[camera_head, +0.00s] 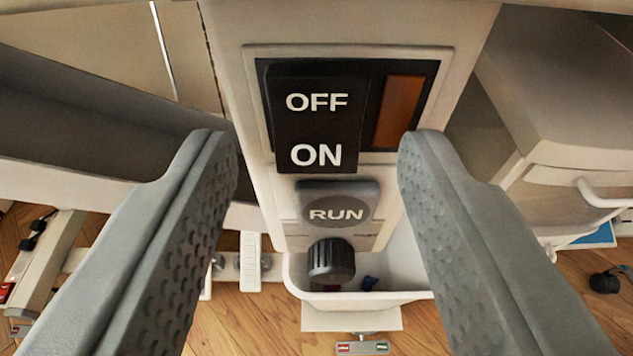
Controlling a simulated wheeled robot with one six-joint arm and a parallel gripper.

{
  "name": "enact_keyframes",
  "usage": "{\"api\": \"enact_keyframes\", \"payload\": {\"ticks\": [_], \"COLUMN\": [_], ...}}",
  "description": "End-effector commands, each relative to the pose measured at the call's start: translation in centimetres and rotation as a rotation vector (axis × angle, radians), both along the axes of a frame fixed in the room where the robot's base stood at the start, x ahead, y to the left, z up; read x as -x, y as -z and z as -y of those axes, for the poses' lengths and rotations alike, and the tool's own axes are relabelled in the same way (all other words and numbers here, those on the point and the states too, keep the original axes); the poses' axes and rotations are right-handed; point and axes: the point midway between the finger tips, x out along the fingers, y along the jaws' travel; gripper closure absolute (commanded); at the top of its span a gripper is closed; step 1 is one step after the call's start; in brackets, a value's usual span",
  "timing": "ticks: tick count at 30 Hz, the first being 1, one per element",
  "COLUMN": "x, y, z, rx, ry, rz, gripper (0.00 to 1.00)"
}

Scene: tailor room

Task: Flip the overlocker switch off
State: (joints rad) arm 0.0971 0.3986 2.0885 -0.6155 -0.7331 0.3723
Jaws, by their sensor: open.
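The overlocker switch (317,127) is a black rocker marked OFF at the top and ON at the bottom, on a pale panel (350,25). I cannot tell which half is pressed in. A dark orange lamp window (400,111) sits to its right in the same black frame. My gripper (317,150) is open and empty. Its two grey fingers lie left and right of the switch, with their tips about level with the ON label in the picture. No contact with the switch shows.
Below the switch are a RUN button (338,213), a black knob (331,261) and a white bin (385,297). A pale cabinet with a handle (600,192) stands at the right. Wooden floor (245,325) shows below.

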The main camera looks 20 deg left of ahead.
Motion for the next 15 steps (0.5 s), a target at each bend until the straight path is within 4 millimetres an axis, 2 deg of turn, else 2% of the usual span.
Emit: {"api": "enact_keyframes", "payload": {"ticks": [5, 15], "x": [1.8, 7.6], "y": [-0.6, -2.2], "z": [0.6, 2.5], "rx": [0.0, 0.0], "ry": [0.001, 0.002], "rz": [0.0, 0.001], "gripper": [0.55, 0.55]}}
